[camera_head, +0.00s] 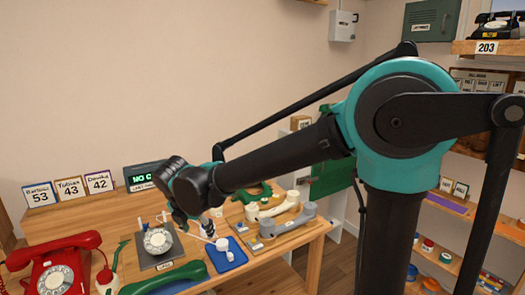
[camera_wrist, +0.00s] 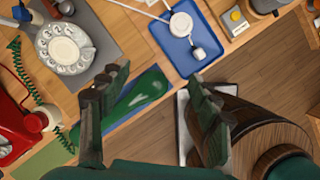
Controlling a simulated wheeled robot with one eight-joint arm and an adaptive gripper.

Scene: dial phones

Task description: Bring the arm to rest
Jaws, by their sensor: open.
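My gripper (camera_head: 188,215) hangs at the end of my bent arm over the wooden table, near the dial phone, in the head view. In the wrist view my gripper (camera_wrist: 157,82) has its two dark fingers spread wide apart, with nothing held between them. A green handset (camera_wrist: 143,94) shows behind and between the fingers, lower down. It also lies at the table's front in the head view (camera_head: 165,278). Whether the arm is moving cannot be told from these single frames.
The table (camera_head: 95,215) holds a red phone (camera_head: 58,268), a grey dial phone (camera_head: 158,243), a blue tray (camera_head: 228,255) and a rack of handsets (camera_head: 270,222). Name cards (camera_head: 70,189) and a display (camera_head: 143,177) stand behind. Shelves (camera_head: 450,215) stand right.

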